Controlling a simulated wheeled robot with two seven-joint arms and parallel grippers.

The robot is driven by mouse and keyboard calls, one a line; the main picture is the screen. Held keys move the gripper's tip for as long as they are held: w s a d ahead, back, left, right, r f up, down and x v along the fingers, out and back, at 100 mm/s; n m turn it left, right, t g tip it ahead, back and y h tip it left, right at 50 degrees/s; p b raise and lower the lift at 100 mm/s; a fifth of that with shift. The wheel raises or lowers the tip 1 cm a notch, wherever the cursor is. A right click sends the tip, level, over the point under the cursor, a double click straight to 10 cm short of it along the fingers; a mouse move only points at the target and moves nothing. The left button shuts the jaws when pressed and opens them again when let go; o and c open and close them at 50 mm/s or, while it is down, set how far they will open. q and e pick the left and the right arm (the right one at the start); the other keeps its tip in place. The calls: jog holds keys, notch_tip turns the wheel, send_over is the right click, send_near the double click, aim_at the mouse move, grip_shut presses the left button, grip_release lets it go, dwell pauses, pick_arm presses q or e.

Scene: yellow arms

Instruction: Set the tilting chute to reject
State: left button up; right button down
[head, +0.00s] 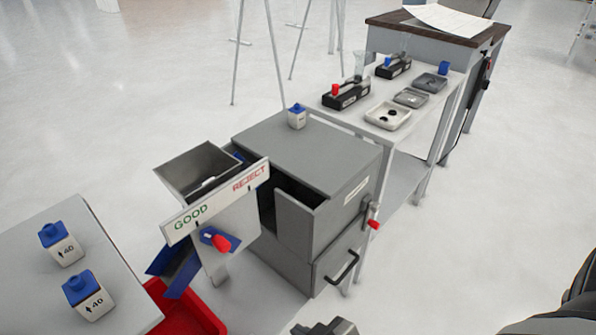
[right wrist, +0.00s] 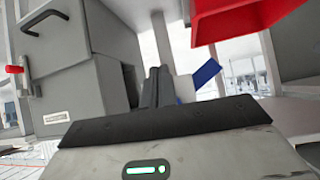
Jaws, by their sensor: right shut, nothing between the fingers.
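The tilting chute shows in the head view as a blue trough (head: 175,268) sloping down to the left, behind a white sign marked GOOD in green and REJECT in red (head: 217,203). A red lever knob (head: 221,243) on a blue piece sits below the sign, nearer the GOOD end. Part of the blue chute also shows in the right wrist view (right wrist: 205,74). My right gripper (head: 325,327) is at the bottom edge of the head view, below and right of the knob and apart from it. Its fingers (right wrist: 154,85) are shut and empty. My left gripper is out of view.
A grey cabinet (head: 330,155) with a drawer handle and a red-knobbed side lever (head: 374,224) stands right of the chute. A red bin (head: 185,312) is below the chute. A table with two blue-capped bottles (head: 64,249) is at left. A bench (head: 440,110) with trays stands behind.

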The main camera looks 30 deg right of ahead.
jog(key=n+t, duration=0.5)
jog(key=n, duration=0.1)
send_near(256, 175)
notch_tip(256, 175, up, 3)
jog(key=s, duration=0.3)
jog(key=shift+w+a+f+y, duration=0.2)
jog(key=shift+a+f+y, duration=0.05)
jog(key=shift+y, duration=0.15)
jog(key=x, duration=1)
